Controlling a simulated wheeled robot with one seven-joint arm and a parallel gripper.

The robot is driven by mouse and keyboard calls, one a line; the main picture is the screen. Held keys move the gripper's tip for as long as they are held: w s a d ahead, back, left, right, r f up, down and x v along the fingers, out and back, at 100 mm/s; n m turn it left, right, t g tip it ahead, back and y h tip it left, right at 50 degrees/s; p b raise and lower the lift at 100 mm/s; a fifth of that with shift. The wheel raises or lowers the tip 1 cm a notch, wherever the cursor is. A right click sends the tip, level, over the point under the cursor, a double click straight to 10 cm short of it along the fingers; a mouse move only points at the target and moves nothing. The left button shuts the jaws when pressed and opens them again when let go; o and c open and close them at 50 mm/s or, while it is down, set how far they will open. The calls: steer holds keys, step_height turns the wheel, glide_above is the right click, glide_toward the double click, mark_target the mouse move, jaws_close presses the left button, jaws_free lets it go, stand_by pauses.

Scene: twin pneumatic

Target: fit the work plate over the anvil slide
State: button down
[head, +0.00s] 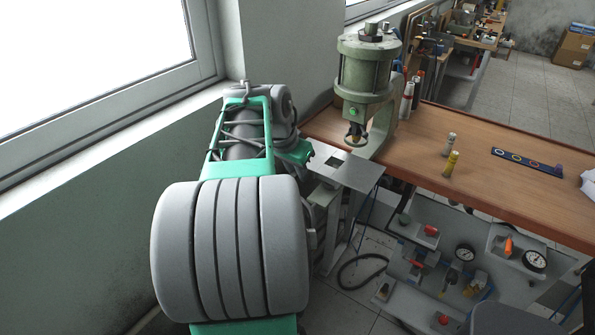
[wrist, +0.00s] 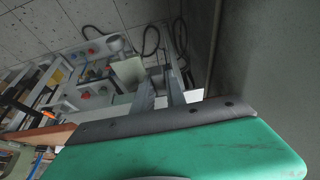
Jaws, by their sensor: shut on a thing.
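The work plate (head: 358,174) is a flat grey metal sheet with a dark square hole, seen in the head view. My gripper (head: 306,152), green, is shut on its left edge. The plate is about level and reaches out in front of the bench edge, below and in front of the green press (head: 366,70). The press has a round cylinder on a curved frame, with a brass-coloured plunger tip (head: 354,138) above the plate's far side. I cannot make out the anvil slide.
The wooden bench (head: 460,170) runs to the right, with bottles (head: 406,100), two small cylinders (head: 450,163) and a dark strip with coloured rings (head: 527,162). A panel with gauges (head: 465,253) stands below the bench. A wall and window are close on the left.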

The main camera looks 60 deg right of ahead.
steer(key=shift+f+b, duration=2.15)
steer(key=shift+f, duration=0.2)
stand_by(2.1)
steer(key=c, duration=1.3)
jaws_free()
steer(key=shift+f, duration=0.1)
